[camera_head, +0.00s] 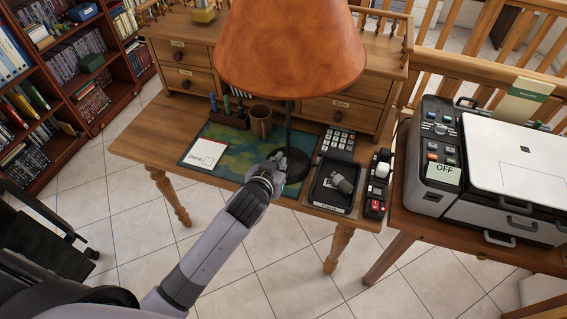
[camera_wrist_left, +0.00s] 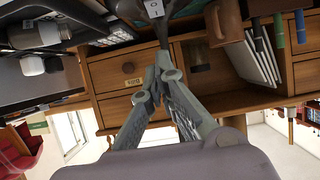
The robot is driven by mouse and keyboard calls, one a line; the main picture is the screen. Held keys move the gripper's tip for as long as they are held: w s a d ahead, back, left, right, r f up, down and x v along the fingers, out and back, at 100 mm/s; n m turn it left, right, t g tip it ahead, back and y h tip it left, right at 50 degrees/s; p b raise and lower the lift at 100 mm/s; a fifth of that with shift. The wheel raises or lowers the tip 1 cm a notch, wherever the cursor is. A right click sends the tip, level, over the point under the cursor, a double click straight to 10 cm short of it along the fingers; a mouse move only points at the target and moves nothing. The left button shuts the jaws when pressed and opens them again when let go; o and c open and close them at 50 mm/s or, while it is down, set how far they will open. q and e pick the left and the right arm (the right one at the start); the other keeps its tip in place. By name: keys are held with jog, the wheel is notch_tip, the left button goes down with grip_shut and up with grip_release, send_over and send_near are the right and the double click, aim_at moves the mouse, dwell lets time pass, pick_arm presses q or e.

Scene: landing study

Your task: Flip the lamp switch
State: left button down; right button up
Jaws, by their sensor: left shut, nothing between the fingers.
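The lamp has a large orange-brown shade (camera_head: 290,45), a thin dark stem (camera_head: 288,125) and a round dark base (camera_head: 297,166) on the desk. My left gripper (camera_head: 277,158) is shut and empty at the near left side of the base, partly covering it. In the left wrist view its closed fingertips (camera_wrist_left: 162,62) point at a dark upright part. A small pale plate with a round mark (camera_wrist_left: 155,8) shows at the top edge there, perhaps the lamp switch. I cannot tell whether the fingers touch it. My right gripper is not in view.
On the wooden desk (camera_head: 140,146) are a white notepad (camera_head: 205,154), a brown mug (camera_head: 260,121), a keypad (camera_head: 338,143) and a black tray (camera_head: 317,190). Bookshelves (camera_head: 60,75) stand at left.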

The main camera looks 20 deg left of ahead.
pick_arm(q)
jog(key=w+f, duration=0.3)
jog(key=shift+f, duration=0.2)
jog(key=shift+w+d+f, duration=0.1)
jog(key=shift+w+f, duration=0.1)
jog(key=shift+f, duration=0.55)
jog(key=shift+w+r+g+p, duration=0.2)
jog(key=shift+g+p, duration=0.1)
jog(key=shift+p, duration=0.8)
jog(key=shift+f, duration=0.45)
jog(key=shift+s, duration=0.1)
